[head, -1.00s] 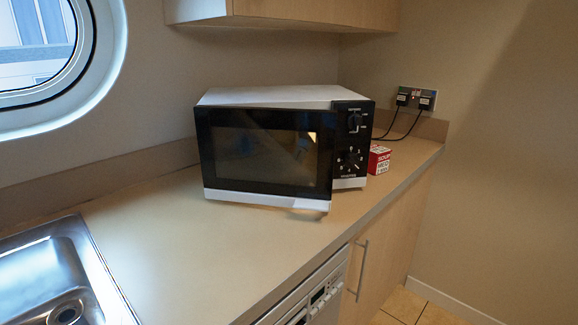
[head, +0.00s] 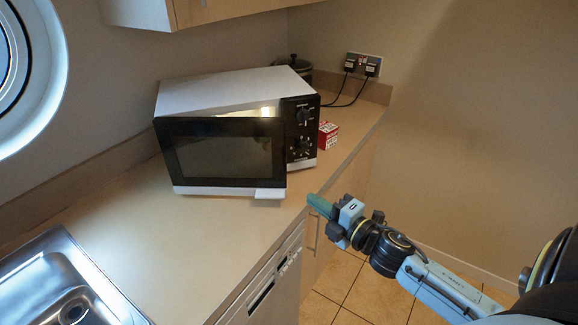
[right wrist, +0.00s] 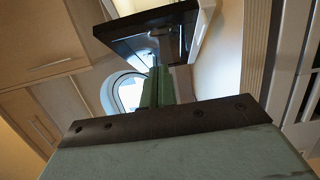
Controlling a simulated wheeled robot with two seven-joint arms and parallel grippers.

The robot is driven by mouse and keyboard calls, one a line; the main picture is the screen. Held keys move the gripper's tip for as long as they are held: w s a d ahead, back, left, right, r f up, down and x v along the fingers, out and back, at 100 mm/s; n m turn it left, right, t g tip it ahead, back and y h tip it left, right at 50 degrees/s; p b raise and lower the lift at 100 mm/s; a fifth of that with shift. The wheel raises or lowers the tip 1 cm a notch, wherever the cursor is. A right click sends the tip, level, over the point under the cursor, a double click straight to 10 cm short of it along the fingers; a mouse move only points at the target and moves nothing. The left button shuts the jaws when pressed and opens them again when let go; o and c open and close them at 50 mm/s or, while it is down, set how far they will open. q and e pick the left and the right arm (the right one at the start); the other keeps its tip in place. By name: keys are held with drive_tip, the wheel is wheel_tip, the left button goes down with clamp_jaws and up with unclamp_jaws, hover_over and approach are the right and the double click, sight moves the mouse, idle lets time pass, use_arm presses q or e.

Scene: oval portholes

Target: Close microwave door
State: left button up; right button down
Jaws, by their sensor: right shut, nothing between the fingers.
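The microwave (head: 230,88) stands on the counter, with a white top and a black control panel at its right. Its black-framed door (head: 224,155) is ajar, swung out from the body on the control-panel side. A lit gap shows above the door's top edge. My right gripper (head: 319,204) is to the right of the door, near the counter's front edge, apart from the door. Its green fingers also show in the right wrist view (right wrist: 157,88), shut together and empty. A dark slab above them there looks like the door. My left gripper is out of view.
A small red box (head: 327,135) and a dark pot (head: 294,66) stand near the microwave. A metal sink (head: 62,280) lies at the front left. Plugged cables hang from a wall socket (head: 363,65). The counter before the microwave is clear.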

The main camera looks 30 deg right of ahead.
approach(278, 166)
drive_tip(key=w+a, duration=0.2)
drive_tip(key=a, duration=0.1)
use_arm(q)
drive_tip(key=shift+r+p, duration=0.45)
drive_tip(key=shift+p, duration=0.05)
use_arm(e)
drive_tip(key=shift+w+d, duration=0.3)
drive_tip(key=shift+w, duration=0.3)
drive_tip(key=shift+w+d, duration=0.35)
drive_tip(key=shift+w, duration=0.3)
drive_tip(key=shift+w+d, duration=0.3)
drive_tip(key=shift+w, duration=0.3)
